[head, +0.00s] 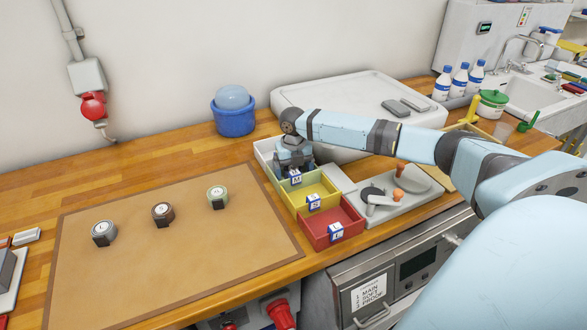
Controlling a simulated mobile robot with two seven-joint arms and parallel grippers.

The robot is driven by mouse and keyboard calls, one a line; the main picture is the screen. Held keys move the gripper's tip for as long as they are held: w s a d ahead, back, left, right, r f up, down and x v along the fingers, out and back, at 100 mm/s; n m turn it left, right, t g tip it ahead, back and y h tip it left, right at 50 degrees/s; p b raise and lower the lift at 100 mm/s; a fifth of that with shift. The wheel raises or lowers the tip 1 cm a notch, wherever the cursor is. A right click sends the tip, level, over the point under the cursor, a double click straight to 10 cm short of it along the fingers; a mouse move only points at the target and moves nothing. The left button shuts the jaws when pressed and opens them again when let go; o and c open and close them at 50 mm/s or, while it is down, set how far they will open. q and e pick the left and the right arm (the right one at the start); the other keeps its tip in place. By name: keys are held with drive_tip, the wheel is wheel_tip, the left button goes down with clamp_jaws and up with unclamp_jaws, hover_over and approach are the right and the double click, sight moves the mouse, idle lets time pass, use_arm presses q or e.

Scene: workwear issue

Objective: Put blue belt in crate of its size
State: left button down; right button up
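The blue belt (103,234) is a rolled grey-blue coil with a white round label and a dark buckle, at the left of the tan mat (180,260). Its letter is too small to read surely. A brown belt (163,213) marked S and a green belt (217,197) lie to its right. A row of crates stands right of the mat: a pale crate (263,153) tagged M, a yellow crate (325,188) tagged S, and a red crate (347,212) tagged L. My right gripper (293,168) is at the pale crate; its fingertips are hidden. My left gripper is out of view.
A blue tub (234,117) stands behind the mat. A large white box (350,95) is behind the crates. A grey tray (412,195) with orange-knobbed tools sits right of the crates. Bottles (442,83) and a sink are at the back right.

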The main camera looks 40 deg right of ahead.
wheel_tip(320, 180, up, 12)
drive_tip(key=shift+r, duration=0.2)
idle(0.4)
idle(0.4)
